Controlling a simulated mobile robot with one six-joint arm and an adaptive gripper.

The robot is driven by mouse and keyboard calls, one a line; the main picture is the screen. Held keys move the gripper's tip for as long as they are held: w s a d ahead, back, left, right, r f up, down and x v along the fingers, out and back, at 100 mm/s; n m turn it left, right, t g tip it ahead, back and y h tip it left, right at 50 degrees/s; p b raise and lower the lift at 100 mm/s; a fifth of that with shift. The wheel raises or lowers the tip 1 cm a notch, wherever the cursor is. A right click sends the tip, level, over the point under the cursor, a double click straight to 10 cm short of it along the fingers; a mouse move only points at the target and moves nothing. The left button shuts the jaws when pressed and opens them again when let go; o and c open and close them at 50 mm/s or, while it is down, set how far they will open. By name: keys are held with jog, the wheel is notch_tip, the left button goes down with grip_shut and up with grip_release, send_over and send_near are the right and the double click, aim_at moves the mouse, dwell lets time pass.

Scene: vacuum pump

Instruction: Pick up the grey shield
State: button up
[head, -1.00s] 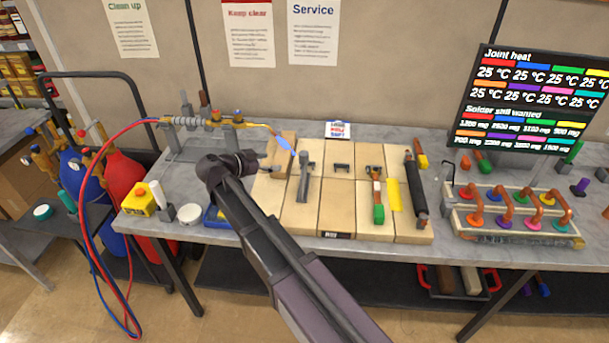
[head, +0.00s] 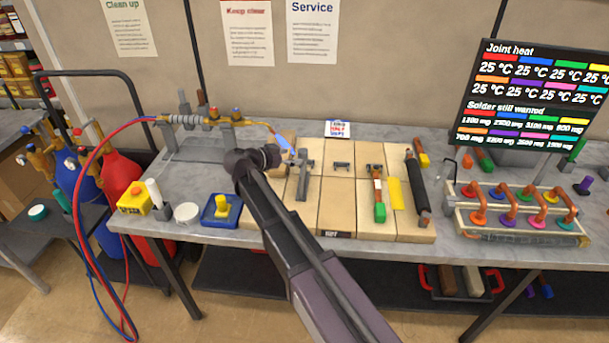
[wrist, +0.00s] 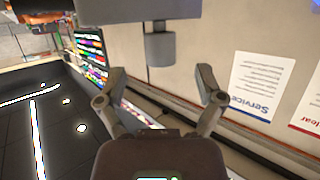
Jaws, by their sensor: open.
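A narrow grey piece, apparently the grey shield (head: 302,184), stands on the pale tile board in the head view. In the wrist view a wide grey panel, likely the same shield (wrist: 120,10), fills the top edge, with a short grey cylinder (wrist: 160,49) below it in the picture. My gripper (head: 284,162) is immediately left of the grey piece in the head view. Its two fingers (wrist: 160,92) are spread in the wrist view, with the cylinder ahead between their lines. Nothing is clasped. Contact cannot be judged.
A torch on a stand (head: 227,132) with a blue tip is close behind my gripper. A blue tray (head: 207,221) with a yellow piece lies to the left. A black roller (head: 416,184) and tools lie right on the board. A pipe rack (head: 515,234) stands farther right.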

aim_at(299, 156)
jog(key=shift+b+x, duration=0.8)
jog(key=shift+x, duration=1.2)
jog(key=shift+w+d+f, duration=0.25)
jog(key=shift+w+d, duration=0.15)
grip_shut()
